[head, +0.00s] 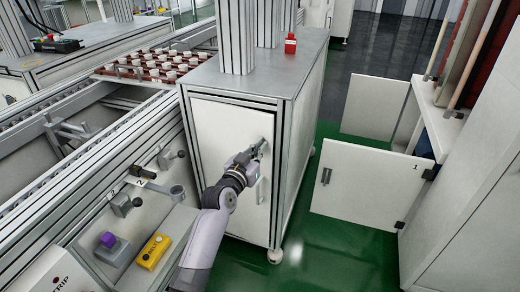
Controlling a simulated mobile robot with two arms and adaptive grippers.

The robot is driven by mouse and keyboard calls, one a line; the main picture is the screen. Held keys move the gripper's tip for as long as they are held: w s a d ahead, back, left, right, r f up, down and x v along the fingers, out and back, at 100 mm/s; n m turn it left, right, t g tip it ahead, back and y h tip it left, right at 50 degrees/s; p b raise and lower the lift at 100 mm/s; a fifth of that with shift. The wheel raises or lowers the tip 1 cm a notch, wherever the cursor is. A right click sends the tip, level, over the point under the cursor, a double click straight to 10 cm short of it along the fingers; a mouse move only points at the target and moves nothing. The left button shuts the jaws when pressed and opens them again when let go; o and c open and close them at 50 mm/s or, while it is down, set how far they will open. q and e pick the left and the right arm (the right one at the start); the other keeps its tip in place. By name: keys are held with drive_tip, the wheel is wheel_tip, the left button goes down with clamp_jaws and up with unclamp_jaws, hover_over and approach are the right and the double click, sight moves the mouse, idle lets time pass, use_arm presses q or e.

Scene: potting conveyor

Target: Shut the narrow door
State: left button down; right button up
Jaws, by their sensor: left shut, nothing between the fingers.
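A narrow white door (218,135) fills the front of the metal-framed cabinet (262,78) in the middle of the head view. It looks flush or nearly flush with the frame; a small gap cannot be ruled out. A vertical handle (260,190) is on its right side. My left gripper (260,148) is shut and empty, at the door's right side just above the handle. Its fingertips are close to the door face; whether they touch it I cannot tell. The arm and gripper hide part of the door's lower middle. My right gripper is out of view.
At the right, a wide white door (365,185) marked 1 stands open over the green floor, with another white panel (375,103) behind it. The conveyor (90,150) with a yellow control box (153,251) runs along the left. A red object (290,44) stands on the cabinet top.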

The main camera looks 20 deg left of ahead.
sight(265, 140)
use_arm(q)
drive_tip(key=w, duration=0.3)
drive_tip(key=shift+d+r, duration=0.25)
drive_tip(key=shift+r, duration=0.1)
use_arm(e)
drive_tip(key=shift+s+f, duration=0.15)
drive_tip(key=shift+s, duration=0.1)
